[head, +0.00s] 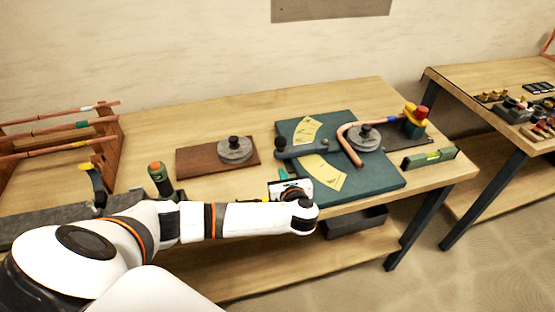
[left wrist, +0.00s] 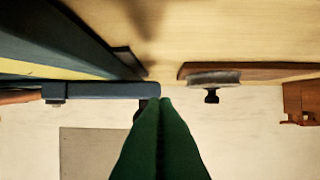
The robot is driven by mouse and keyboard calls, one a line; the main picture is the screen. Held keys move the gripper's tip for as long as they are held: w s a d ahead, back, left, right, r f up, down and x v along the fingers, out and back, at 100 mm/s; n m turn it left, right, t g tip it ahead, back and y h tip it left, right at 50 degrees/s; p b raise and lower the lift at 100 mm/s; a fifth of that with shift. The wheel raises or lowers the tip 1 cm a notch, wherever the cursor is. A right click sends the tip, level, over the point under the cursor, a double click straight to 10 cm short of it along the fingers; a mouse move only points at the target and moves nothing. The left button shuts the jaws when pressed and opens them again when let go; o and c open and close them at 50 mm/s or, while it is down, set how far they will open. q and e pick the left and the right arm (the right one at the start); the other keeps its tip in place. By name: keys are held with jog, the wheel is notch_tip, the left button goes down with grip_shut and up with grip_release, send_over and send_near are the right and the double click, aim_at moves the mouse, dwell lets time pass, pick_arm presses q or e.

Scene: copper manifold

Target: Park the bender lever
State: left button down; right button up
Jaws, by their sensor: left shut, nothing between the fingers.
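The bender lever (head: 308,150) is a dark blue-grey bar lying across the teal bender plate (head: 372,188), its black-knobbed end pointing left. It also shows in the left wrist view (left wrist: 92,90) as a bar, upside down. My left gripper (head: 283,174) is at the plate's front left, close to the lever's knob end. Its green fingers (left wrist: 160,102) are shut and empty, their tips beside the lever's end; I cannot tell whether they touch it. A bent copper tube (head: 350,150) lies around the round former (head: 366,138) on the plate. My right gripper is not in view.
A brown board (head: 190,160) with a grey disc (head: 235,149) lies left of the plate. A green level (head: 429,158) and a red-and-yellow tool (head: 416,118) stand right. A wooden rack of copper tubes (head: 105,150) stands far left. Bare tabletop lies behind the plate.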

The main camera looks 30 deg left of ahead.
aim_at(275, 157)
pick_arm(q)
jog(key=x, duration=0.4)
jog(key=r+p+x, duration=0.1)
jog(key=x, duration=0.2)
jog(key=shift+w, duration=0.1)
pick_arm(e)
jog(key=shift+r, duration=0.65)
pick_arm(q)
jog(key=shift+a, duration=0.1)
